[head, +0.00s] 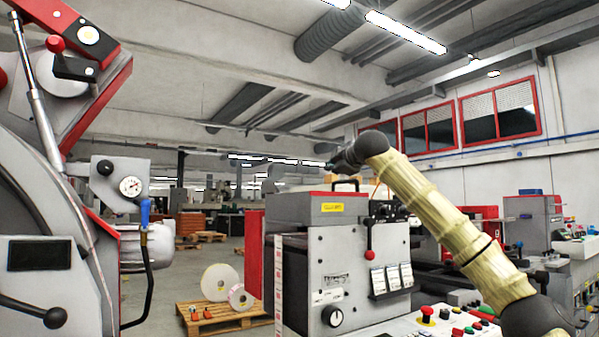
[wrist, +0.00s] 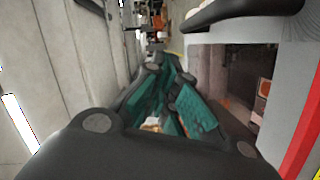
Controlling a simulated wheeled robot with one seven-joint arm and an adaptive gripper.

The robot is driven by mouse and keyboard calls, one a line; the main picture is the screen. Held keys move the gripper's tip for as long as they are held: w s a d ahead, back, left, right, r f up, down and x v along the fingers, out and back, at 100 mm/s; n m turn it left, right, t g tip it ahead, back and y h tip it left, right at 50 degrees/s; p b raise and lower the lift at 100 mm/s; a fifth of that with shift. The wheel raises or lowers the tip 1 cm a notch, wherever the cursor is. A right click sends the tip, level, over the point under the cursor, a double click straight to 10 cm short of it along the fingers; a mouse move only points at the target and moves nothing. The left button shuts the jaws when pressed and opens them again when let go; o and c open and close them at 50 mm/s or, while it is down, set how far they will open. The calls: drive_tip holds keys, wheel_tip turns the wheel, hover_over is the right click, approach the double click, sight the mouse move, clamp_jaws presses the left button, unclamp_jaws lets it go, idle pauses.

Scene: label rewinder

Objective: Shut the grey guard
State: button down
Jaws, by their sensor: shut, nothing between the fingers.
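The grey guard (head: 318,209) appears to be the box-like grey cover with a yellow label and red top edge on the middle machine; I cannot tell how far open it stands. A black bar handle (head: 345,183) rises from its top. In the wrist view a grey panel (wrist: 230,28) with a black bar (wrist: 240,10) above it lies to the right of my fingers, probably the same cover and handle. My gripper (head: 322,165) is above and just behind the handle, seemingly apart from it. Its teal fingers (wrist: 165,68) are shut and empty.
The machine's front (head: 345,265) carries a red-knobbed lever (head: 370,254) and a black dial (head: 332,316). A control panel with buttons (head: 428,314) is at lower right. A large grey machine (head: 50,200) fills the left. A pallet with rolls (head: 222,318) stands on the floor between.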

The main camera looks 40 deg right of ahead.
drive_tip(key=shift+s+d+f+b, duration=0.15)
drive_tip(key=shift+d+f+b, duration=0.8)
drive_tip(key=shift+d+f, duration=0.3)
drive_tip(key=shift+a+r+b, duration=0.3)
drive_tip(key=shift+a+r, duration=0.3)
drive_tip(key=shift+a, duration=0.25)
drive_tip(key=shift+a+r+b, duration=0.25)
drive_tip(key=shift+a+r, duration=0.3)
drive_tip(key=shift+a, duration=0.25)
drive_tip(key=v, duration=0.9)
drive_tip(key=shift+s+r, duration=0.15)
drive_tip(key=shift+r, duration=0.1)
drive_tip(key=shift+a, duration=0.1)
